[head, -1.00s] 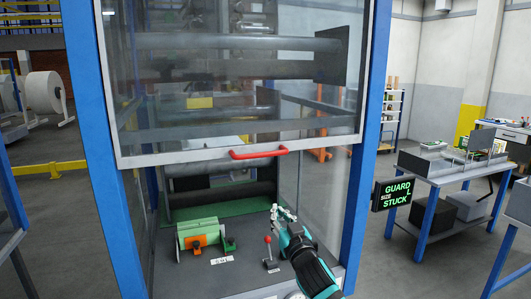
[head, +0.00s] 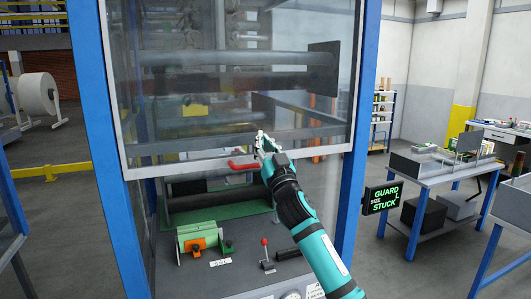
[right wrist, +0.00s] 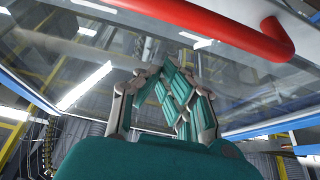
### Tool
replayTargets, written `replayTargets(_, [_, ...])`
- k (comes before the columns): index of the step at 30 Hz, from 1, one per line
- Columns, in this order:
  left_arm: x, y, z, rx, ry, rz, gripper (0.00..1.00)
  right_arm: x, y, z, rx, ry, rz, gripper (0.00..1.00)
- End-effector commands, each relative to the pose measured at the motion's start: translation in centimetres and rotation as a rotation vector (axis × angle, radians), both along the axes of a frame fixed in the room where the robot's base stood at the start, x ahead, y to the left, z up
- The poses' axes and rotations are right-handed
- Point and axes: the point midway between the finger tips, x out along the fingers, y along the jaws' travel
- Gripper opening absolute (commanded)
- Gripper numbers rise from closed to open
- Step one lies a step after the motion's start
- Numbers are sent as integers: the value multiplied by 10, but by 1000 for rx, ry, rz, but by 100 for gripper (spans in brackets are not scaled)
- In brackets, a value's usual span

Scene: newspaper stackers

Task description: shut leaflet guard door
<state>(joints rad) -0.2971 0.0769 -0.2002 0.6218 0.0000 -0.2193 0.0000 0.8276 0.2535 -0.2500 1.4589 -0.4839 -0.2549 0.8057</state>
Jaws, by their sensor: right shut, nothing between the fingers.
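The leaflet guard door (head: 215,75) is a clear panel in a pale frame, hanging raised between blue posts with an opening below it. Its red handle (head: 240,165) is on the bottom rail. My right gripper (head: 263,142) is shut and empty, at the right end of the handle and partly hiding it. In the right wrist view the fingers (right wrist: 165,75) show below the red handle (right wrist: 220,22), apart from it, with the clear panel (right wrist: 150,40) behind. I cannot tell in the head view whether the gripper touches the door. My left gripper is not in view.
Below the door are a green block with an orange clamp (head: 200,238), a red-knobbed lever (head: 266,255) and dark rollers (head: 220,200). A side table (head: 440,170) stands right.

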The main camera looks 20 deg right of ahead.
Motion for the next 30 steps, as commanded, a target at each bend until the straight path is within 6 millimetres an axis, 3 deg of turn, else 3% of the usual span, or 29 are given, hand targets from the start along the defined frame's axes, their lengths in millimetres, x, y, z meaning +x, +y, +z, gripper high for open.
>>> replayTargets(3, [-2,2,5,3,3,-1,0,-5,0,-23,2,7,1,0])
replayTargets(9, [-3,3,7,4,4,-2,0,-9,0,-39,2,2,1,0])
replayTargets(22, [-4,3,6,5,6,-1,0,-10,-1,-43,1,2,0,0])
replayTargets(26, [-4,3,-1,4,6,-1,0,-10,-4,-52,1,3,0,0])
replayTargets(30, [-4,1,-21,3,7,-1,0,-9,-14,-79,1,7,-2,0])
